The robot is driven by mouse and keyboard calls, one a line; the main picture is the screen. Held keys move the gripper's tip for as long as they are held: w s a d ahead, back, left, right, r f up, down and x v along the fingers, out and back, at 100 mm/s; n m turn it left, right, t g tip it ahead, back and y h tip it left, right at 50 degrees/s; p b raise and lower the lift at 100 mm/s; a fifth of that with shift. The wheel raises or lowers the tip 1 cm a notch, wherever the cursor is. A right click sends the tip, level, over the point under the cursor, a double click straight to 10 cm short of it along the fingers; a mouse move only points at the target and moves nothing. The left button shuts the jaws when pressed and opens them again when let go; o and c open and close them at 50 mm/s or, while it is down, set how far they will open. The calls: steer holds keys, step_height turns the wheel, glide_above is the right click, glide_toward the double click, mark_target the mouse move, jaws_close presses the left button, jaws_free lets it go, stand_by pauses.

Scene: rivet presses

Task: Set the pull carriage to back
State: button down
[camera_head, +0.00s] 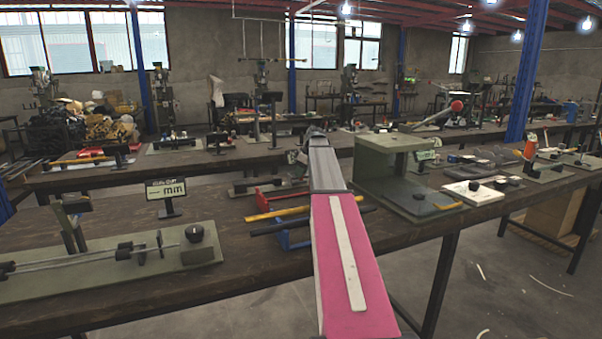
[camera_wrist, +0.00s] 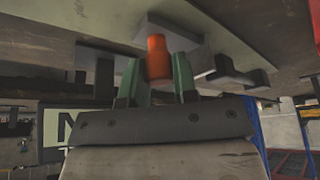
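In the wrist view, an orange cylindrical knob (camera_wrist: 158,58) stands against a grey block (camera_wrist: 178,38) on a pale green plate (camera_wrist: 90,25). My gripper (camera_wrist: 160,72) has one green finger on each side of this knob, with no clear gap, and looks shut on it. I cannot tell which way along its travel the block sits. In the head view my pink and grey arm reaches over the bench and hides the gripper and the knob.
A green press frame (camera_head: 400,178) stands just right of my arm. A fixture with rods (camera_head: 110,265) and a sign (camera_head: 166,188) are at left. Red (camera_head: 272,198) and blue (camera_head: 292,238) holders lie beside my arm. A dark handle (camera_wrist: 238,72) sits near the knob.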

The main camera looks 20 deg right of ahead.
steer(key=shift+s+a, duration=0.1)
steer(key=shift+a, duration=1.65)
steer(key=c, duration=0.9)
jaws_free()
steer(key=shift+a, duration=0.1)
steer(key=v, duration=1)
steer(key=shift+r, duration=0.4)
steer(key=shift+s, duration=0.15)
